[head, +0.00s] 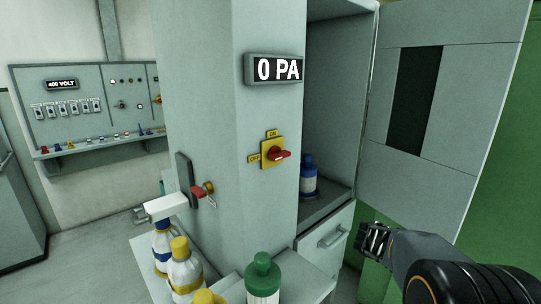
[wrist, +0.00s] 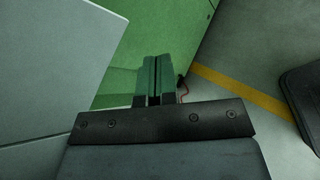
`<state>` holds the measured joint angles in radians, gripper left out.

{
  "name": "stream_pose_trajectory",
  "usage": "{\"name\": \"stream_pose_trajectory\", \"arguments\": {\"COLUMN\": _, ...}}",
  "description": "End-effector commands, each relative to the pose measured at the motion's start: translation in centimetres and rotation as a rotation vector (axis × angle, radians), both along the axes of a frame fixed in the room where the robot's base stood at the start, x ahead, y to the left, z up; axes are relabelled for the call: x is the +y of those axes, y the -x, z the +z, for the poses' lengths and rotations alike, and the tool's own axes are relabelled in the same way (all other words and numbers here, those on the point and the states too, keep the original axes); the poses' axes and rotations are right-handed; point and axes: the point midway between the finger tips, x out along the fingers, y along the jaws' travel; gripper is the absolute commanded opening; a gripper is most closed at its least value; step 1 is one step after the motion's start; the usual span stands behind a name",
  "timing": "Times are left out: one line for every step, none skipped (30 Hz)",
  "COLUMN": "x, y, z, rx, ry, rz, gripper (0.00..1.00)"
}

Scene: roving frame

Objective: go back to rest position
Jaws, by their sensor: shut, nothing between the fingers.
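My gripper (head: 374,241) shows at the lower right of the head view, at the end of my dark arm, in front of the green panel and below the open cabinet door. In the wrist view my gripper (wrist: 154,80) has its two fingers together with nothing between them. It points toward a green surface and touches nothing that I can see.
The grey cabinet (head: 215,100) reads 0 PA, with its door (head: 450,100) open to the right. A blue bottle (head: 308,182) stands inside. Several bottles, one with a green cap (head: 262,262), stand in front. In the wrist view a yellow floor line (wrist: 240,92) crosses open floor.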

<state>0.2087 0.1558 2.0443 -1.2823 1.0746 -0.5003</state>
Motion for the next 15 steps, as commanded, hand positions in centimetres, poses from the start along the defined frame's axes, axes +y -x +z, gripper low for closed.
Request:
{"name": "stream_pose_trajectory", "arguments": {"x": 1.7, "y": 1.7, "z": -0.5, "rx": -0.094, "ry": -0.113, "rz": -0.082, "gripper": 0.0}}
{"name": "stream_pose_trajectory", "arguments": {"x": 2.9, "y": 2.7, "z": -1.0, "rx": -0.151, "ry": -0.184, "rz": -0.141, "gripper": 0.0}}
{"name": "stream_pose_trajectory", "arguments": {"x": 4.5, "y": 3.9, "z": -1.6, "rx": -0.227, "ry": -0.278, "rz": -0.219, "gripper": 0.0}}
{"name": "stream_pose_trajectory", "arguments": {"x": 5.9, "y": 4.8, "z": -1.9, "rx": -0.282, "ry": -0.348, "rz": -0.28, "gripper": 0.0}}
{"name": "stream_pose_trajectory", "arguments": {"x": 7.2, "y": 5.6, "z": -2.1, "rx": -0.334, "ry": -0.415, "rz": -0.34, "gripper": 0.0}}
{"name": "stream_pose_trajectory", "arguments": {"x": 9.1, "y": 6.7, "z": -2.3, "rx": -0.4, "ry": -0.503, "rz": -0.42, "gripper": 0.0}}
{"name": "stream_pose_trajectory", "arguments": {"x": 10.5, "y": 7.4, "z": -2.3, "rx": -0.446, "ry": -0.567, "rz": -0.478, "gripper": 0.0}}
{"name": "stream_pose_trajectory", "arguments": {"x": 11.9, "y": 8.1, "z": -2.3, "rx": -0.49, "ry": -0.63, "rz": -0.536, "gripper": 0.0}}
{"name": "stream_pose_trajectory", "arguments": {"x": 13.7, "y": 9.0, "z": -2.2, "rx": -0.54, "ry": -0.709, "rz": -0.61, "gripper": 0.0}}
{"name": "stream_pose_trajectory", "arguments": {"x": 15.0, "y": 9.6, "z": -2.0, "rx": -0.574, "ry": -0.766, "rz": -0.659, "gripper": 0.0}}
{"name": "stream_pose_trajectory", "arguments": {"x": 16.3, "y": 10.1, "z": -1.8, "rx": -0.606, "ry": -0.821, "rz": -0.705, "gripper": 0.0}}
{"name": "stream_pose_trajectory", "arguments": {"x": 17.9, "y": 10.9, "z": -1.4, "rx": -0.64, "ry": -0.891, "rz": -0.763, "gripper": 0.0}}
{"name": "stream_pose_trajectory", "arguments": {"x": 19.0, "y": 11.4, "z": -1.0, "rx": -0.661, "ry": -0.941, "rz": -0.798, "gripper": 0.0}}
{"name": "stream_pose_trajectory", "arguments": {"x": 20.0, "y": 11.8, "z": -0.7, "rx": -0.68, "ry": -0.986, "rz": -0.826, "gripper": 0.0}}
{"name": "stream_pose_trajectory", "arguments": {"x": 21.1, "y": 12.4, "z": -0.2, "rx": -0.697, "ry": -1.037, "rz": -0.848, "gripper": 0.0}}
